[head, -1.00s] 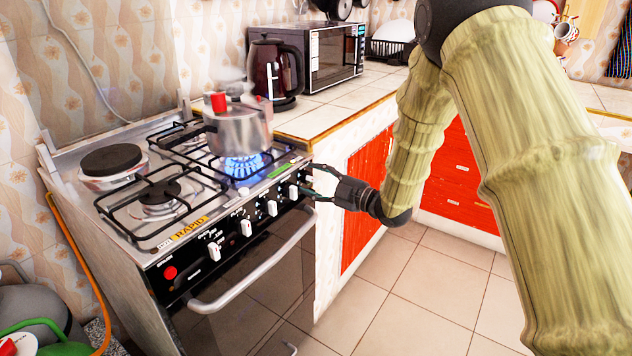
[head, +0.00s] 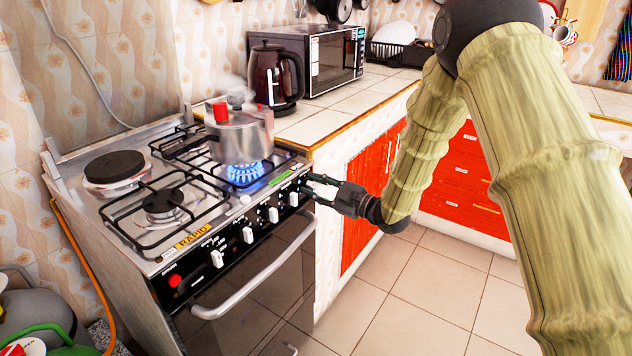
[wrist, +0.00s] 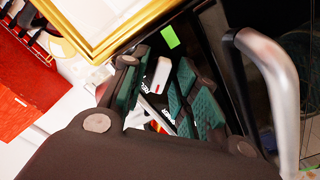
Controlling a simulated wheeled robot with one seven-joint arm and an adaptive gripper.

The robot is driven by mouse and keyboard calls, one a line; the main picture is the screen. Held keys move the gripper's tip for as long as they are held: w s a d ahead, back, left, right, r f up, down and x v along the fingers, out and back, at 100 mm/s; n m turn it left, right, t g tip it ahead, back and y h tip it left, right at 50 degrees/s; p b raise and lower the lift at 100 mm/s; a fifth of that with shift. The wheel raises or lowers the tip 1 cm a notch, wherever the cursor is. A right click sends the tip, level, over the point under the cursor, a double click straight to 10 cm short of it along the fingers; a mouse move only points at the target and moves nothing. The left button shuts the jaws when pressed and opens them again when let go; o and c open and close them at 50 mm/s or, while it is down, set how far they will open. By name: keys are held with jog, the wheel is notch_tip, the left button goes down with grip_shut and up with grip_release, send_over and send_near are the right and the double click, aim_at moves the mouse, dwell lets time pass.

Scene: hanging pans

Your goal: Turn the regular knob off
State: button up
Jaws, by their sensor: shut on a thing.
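The stove's front panel carries a row of white knobs, the rightmost clear one (head: 293,198) near the right corner. My gripper (head: 309,186) is at that right end of the panel. In the wrist view, my gripper (wrist: 158,92) has its teal pads on both sides of a white knob (wrist: 160,74) and is shut on it; the contact is partly hidden. More white shows lower between the fingers. A blue flame (head: 243,173) burns under a steaming metal pot (head: 240,133). I cannot read the knob's markings.
The oven handle (head: 255,272) sticks out below the knobs; it is close to my gripper in the wrist view (wrist: 272,75). A counter edge (head: 345,128) and red cabinets (head: 372,190) stand to the right. The floor in front is clear.

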jog(key=m+p, duration=0.3)
jog(key=shift+r+m, duration=0.25)
jog(key=shift+m, duration=0.15)
jog(key=m+p, duration=0.2)
jog(key=m, duration=0.2)
jog(key=shift+f+p, duration=0.15)
jog(key=shift+p, duration=0.25)
jog(key=o, duration=1)
jog(key=shift+d, duration=0.1)
jog(key=v, duration=1.2)
